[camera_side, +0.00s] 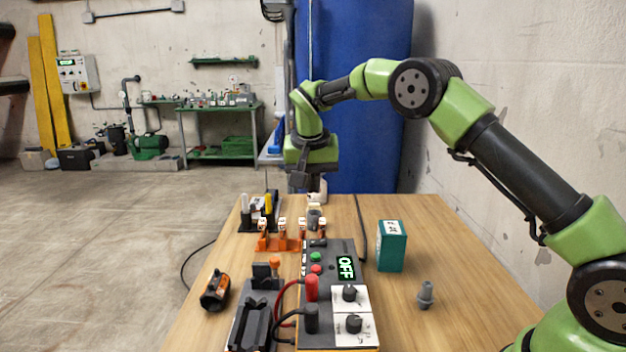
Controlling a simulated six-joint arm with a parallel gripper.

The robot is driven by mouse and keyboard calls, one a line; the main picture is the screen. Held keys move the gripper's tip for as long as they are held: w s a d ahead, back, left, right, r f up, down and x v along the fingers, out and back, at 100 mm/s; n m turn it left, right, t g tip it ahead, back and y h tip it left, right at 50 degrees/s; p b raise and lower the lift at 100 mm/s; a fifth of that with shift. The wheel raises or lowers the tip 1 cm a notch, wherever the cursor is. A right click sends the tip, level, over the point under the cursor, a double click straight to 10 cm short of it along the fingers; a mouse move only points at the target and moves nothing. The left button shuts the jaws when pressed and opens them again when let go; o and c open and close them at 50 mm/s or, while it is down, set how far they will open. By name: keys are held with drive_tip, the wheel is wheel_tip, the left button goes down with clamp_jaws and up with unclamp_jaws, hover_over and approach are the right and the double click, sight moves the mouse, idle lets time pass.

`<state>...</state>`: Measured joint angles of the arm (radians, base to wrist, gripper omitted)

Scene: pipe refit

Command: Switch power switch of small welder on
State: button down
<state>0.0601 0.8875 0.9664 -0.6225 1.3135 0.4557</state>
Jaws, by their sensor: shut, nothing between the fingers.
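The small welder (341,247) is a dark grey box on the table, with a lit display reading "OFF" (346,267). Its panel carries a green button (316,257), a red button (316,269) and two black knobs on white plates. A small dark part at its far end (318,243) may be the power switch, but I cannot tell. A red plug (311,288) and a black plug (311,318) sit on its left side. My gripper (306,190) points down, shut and empty, beyond the welder near the table's far edge, apart from it.
An orange rack (278,243) with several white-labelled pieces stands left of the welder's far end. A teal box (391,247) and a grey fitting (426,295) stand right. A black-orange tool (215,290) and a dark clamp-like fixture (254,318) lie left. The table's right side is mostly clear.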

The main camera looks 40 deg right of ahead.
sight(323, 240)
drive_tip(key=shift+r, duration=0.3)
drive_tip(key=shift+s+d, duration=0.3)
drive_tip(key=shift+s, duration=0.15)
drive_tip(key=x, duration=0.8)
drive_tip(key=s+x, duration=0.1)
drive_tip(key=x, duration=0.4)
drive_tip(key=shift+a+f, duration=0.2)
drive_tip(key=shift+f, duration=0.4)
